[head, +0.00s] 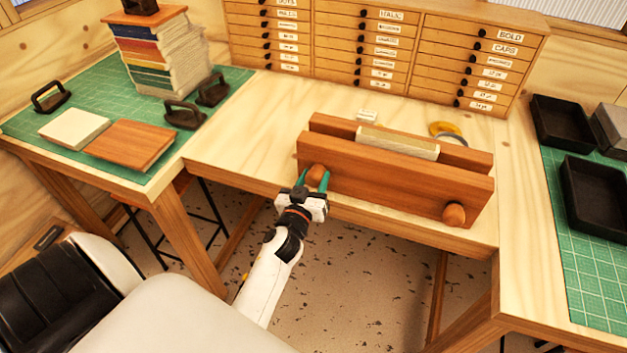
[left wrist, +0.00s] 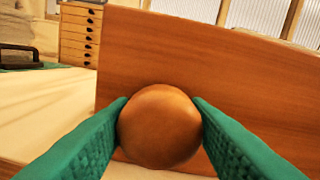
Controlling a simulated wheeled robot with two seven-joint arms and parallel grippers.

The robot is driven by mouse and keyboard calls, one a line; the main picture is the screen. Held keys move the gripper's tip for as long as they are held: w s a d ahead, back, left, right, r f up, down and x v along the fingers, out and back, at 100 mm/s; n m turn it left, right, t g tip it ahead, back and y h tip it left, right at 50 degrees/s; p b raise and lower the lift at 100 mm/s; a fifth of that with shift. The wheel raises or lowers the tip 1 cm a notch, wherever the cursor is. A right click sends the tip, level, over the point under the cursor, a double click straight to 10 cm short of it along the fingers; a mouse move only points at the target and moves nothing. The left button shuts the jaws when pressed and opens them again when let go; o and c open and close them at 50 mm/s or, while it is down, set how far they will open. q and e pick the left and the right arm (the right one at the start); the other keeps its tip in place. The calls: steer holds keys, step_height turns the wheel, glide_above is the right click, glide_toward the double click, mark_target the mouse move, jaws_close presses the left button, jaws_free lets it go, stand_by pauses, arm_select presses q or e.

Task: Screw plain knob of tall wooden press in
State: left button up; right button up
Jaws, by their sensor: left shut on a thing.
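The tall wooden press (head: 395,185) stands near the front edge of the middle table, with a pale book block (head: 397,143) between its two boards. Its front board has two round wooden knobs, a left one (head: 316,173) and a right one (head: 454,213). I cannot tell any marking on either. My left gripper (head: 316,181) is at the left knob, its green fingers shut on the knob's two sides. In the left wrist view the knob (left wrist: 159,126) sits between the fingers in front of the board (left wrist: 200,62). My right gripper is in neither view.
A drawer cabinet (head: 365,50) with labels stands behind the press. A tape roll (head: 445,130) and a small white block (head: 367,115) lie behind it. Left, a green mat (head: 60,120) holds stacked books (head: 160,50), boards and dark-handled tools. Black trays (head: 595,195) stand right.

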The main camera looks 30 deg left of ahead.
arm_select(q)
steer(key=m, duration=0.3)
steer(key=shift+m, duration=0.4)
steer(key=m+b, duration=0.1)
steer(key=m, duration=0.2)
steer(key=shift+m, duration=0.3)
steer(key=m, duration=0.3)
steer(key=shift+w+f+m+b, duration=0.1)
steer(key=shift+m+b, duration=0.2)
steer(key=shift+m, duration=0.1)
steer(key=m, duration=0.4)
steer(key=shift+m, duration=0.3)
steer(key=m, duration=0.3)
steer(key=shift+f+m+h+b, duration=0.1)
steer(key=shift+m+h+b, duration=0.2)
steer(key=shift+m+b, duration=0.1)
steer(key=m, duration=0.3)
steer(key=shift+m, duration=0.3)
steer(key=m, duration=0.3)
steer(key=shift+m+p, duration=0.3)
steer(key=shift+f+m+p, duration=0.1)
steer(key=shift+m+p, duration=0.25)
steer(key=shift+m, duration=1.55)
